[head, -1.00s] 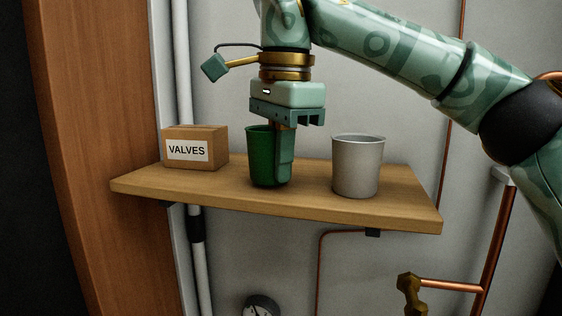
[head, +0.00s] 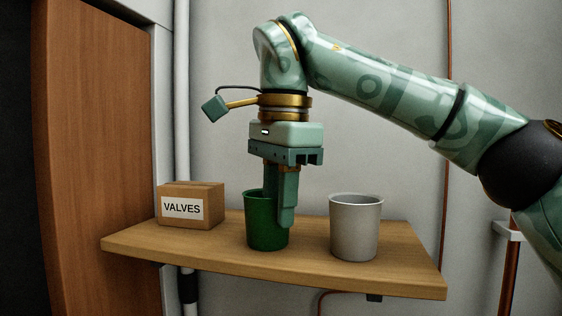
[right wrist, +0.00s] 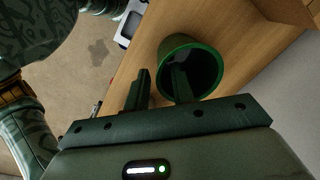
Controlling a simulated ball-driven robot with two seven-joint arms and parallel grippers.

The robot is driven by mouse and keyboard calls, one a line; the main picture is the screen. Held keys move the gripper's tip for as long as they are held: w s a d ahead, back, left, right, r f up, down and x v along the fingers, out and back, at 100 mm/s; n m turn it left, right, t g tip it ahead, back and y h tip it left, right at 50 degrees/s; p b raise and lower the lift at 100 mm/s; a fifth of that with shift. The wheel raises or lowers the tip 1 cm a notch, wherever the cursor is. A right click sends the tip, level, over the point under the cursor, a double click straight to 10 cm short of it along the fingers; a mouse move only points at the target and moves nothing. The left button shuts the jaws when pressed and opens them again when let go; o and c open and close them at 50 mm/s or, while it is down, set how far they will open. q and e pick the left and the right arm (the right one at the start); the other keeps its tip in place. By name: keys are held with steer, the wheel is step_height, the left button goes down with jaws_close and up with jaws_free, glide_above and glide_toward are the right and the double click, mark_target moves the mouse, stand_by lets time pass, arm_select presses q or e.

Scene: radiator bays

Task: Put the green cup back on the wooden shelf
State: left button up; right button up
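The green cup (head: 262,225) stands upright on the wooden shelf (head: 200,252), between a box and a grey cup. My right gripper (head: 282,212) points down at its right side. In the right wrist view the green cup (right wrist: 190,50) shows its open mouth. One finger of my right gripper (right wrist: 161,75) reaches inside the cup and the other is outside, with the cup wall between them. The fingers are apart and a gap shows beside the wall, so the gripper looks open. My left gripper is in neither view.
A cardboard box marked VALVES (head: 190,205) stands on the shelf at left. A grey cup (head: 355,228) stands to the right of the green cup. A wooden panel (head: 95,150) rises at far left. Copper pipes run at right. The shelf's right end is clear.

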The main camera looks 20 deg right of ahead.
step_height(320, 180, up, 9)
steer(key=shift+s, duration=0.45)
steer(key=shift+f, duration=0.1)
